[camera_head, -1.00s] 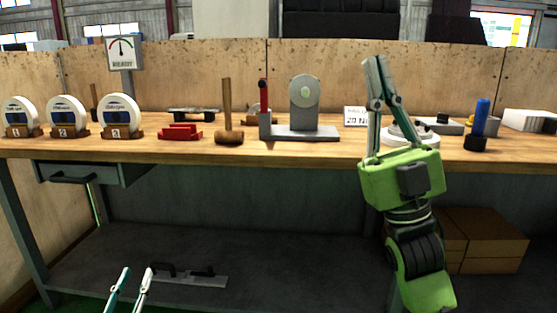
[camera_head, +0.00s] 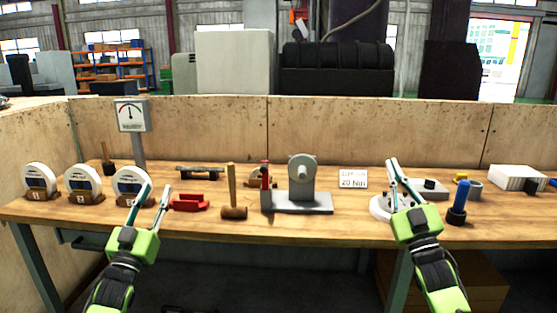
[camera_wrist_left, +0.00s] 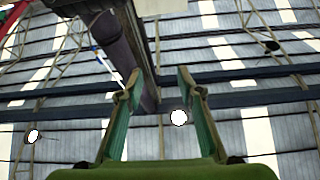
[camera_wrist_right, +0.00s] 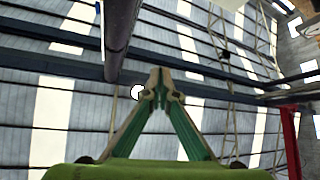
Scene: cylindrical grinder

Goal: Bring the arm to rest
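My left gripper (camera_head: 156,190) is raised at the left in the head view, fingers upward, overlapping the rightmost round disc on the bench. Its fingers (camera_wrist_left: 158,85) stand apart in the left wrist view, with nothing between them. My right gripper (camera_head: 393,172) is raised at the right in the head view, in front of a round white base (camera_head: 379,208). In the right wrist view its fingertips (camera_wrist_right: 159,82) meet, and no held object shows. Both wrist cameras look up at the roof.
The wooden workbench (camera_head: 330,222) spans the view. It carries several white discs on stands (camera_head: 83,183), a mallet (camera_head: 232,195), a red block (camera_head: 190,203), a grey fixture (camera_head: 303,195), a sign (camera_head: 353,180) and a blue-handled tool (camera_head: 460,200). A wooden panel (camera_head: 330,126) stands behind.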

